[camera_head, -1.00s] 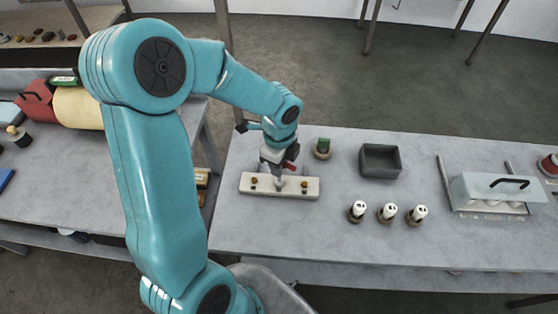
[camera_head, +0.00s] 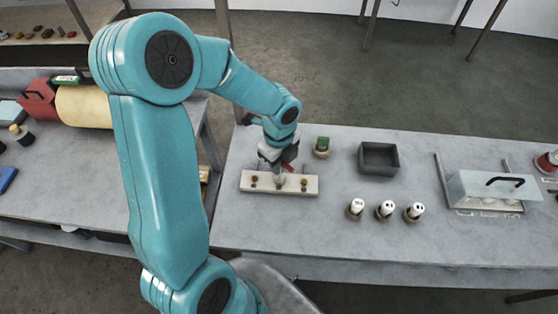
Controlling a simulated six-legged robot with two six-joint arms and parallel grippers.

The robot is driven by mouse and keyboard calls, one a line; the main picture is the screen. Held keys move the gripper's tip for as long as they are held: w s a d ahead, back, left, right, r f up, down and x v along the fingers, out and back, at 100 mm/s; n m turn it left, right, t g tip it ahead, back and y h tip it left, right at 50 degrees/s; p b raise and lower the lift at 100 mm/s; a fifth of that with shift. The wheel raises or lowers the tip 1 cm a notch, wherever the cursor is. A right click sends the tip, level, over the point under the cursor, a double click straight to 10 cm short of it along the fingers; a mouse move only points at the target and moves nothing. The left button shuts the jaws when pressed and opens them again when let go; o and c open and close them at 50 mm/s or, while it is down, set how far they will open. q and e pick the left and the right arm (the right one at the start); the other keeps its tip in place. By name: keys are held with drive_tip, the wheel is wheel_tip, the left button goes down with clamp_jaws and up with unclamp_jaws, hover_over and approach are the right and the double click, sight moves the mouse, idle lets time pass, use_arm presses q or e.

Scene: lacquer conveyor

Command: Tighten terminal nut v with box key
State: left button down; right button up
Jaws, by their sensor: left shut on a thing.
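A pale terminal block (camera_head: 305,188) lies on the grey table, with brass-coloured terminal nuts (camera_head: 254,180) on it and thin posts standing up. My left gripper (camera_head: 279,165) reaches down over the middle of the block, shut on a grey key-like tool (camera_head: 280,179). The tool points down at the block between two of the nuts. The gripper's wrist hides much of the tool and whatever nut lies beneath it, so I cannot tell how it sits there. My right gripper is not in view.
Behind the block stands a small round holder with a green top (camera_head: 322,147). To the right are a dark open box (camera_head: 379,159), several white-topped pieces (camera_head: 385,209) and a clear-covered case with a black handle (camera_head: 492,188). Table room in front of the block is clear.

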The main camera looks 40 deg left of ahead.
use_arm(q)
drive_tip(key=shift+r+m+p, duration=0.15)
drive_tip(key=shift+m+p, duration=0.4)
drive_tip(key=shift+m, duration=0.75)
drive_tip(key=shift+m+p, duration=0.7)
drive_tip(key=shift+p, duration=0.25)
drive_tip(key=shift+m+p, duration=0.4)
drive_tip(key=shift+m, duration=0.3)
drive_tip(key=shift+r+p, duration=0.75)
drive_tip(key=shift+p, duration=0.05)
drive_tip(key=shift+r, duration=0.6)
drive_tip(key=shift+d, duration=0.1)
